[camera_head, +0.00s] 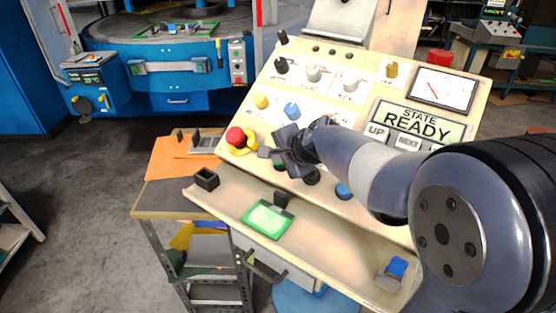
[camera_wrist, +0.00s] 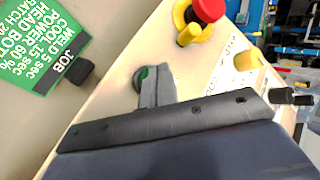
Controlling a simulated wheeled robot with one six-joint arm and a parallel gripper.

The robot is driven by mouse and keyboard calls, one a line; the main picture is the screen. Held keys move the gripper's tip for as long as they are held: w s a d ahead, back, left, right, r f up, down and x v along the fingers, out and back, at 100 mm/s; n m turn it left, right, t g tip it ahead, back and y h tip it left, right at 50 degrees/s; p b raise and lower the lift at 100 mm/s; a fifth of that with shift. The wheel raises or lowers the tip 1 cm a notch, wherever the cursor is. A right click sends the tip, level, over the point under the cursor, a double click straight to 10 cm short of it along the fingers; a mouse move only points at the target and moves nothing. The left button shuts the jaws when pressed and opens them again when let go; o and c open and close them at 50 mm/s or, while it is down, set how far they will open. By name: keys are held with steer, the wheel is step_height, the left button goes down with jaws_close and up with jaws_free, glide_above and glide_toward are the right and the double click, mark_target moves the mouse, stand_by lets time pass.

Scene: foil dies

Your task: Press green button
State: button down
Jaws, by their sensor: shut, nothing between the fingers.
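The green button (camera_head: 279,164) is on the sloped cream control panel (camera_head: 330,106), right of the red emergency stop (camera_head: 235,136). In the wrist view the green button (camera_wrist: 143,74) shows as a small green patch in a dark round collar, partly covered by my fingertips (camera_wrist: 155,70). My gripper is shut and empty, its tips at or just above the button. I cannot tell whether they touch it or whether it is pressed in.
The emergency stop with its yellow collar (camera_wrist: 187,32) is close by. A blue button (camera_head: 292,110), a yellow button (camera_head: 261,101) and knobs lie around my arm. A green job card (camera_head: 268,218) and a black box (camera_head: 206,178) are on the lower ledge. The display reads READY.

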steer(key=shift+w+d+f+b, duration=0.2)
steer(key=shift+f+b, duration=0.15)
steer(key=shift+f, duration=0.05)
stand_by(0.4)
steer(key=shift+r, duration=0.15)
steer(key=shift+s+a+r+p, duration=0.35)
steer(key=shift+s+r+p, duration=0.1)
steer(key=shift+r+p, duration=0.3)
steer(key=shift+f, duration=0.1)
steer(key=r+p, duration=0.1)
steer(key=s+a+r+p, duration=0.1)
steer(key=p, duration=0.1)
steer(key=s+r+p, duration=0.1)
steer(key=r, duration=0.1)
steer(key=shift+s+a+p, duration=0.15)
steer(key=shift+a+p, duration=0.2)
steer(key=shift+p, duration=0.05)
stand_by(0.4)
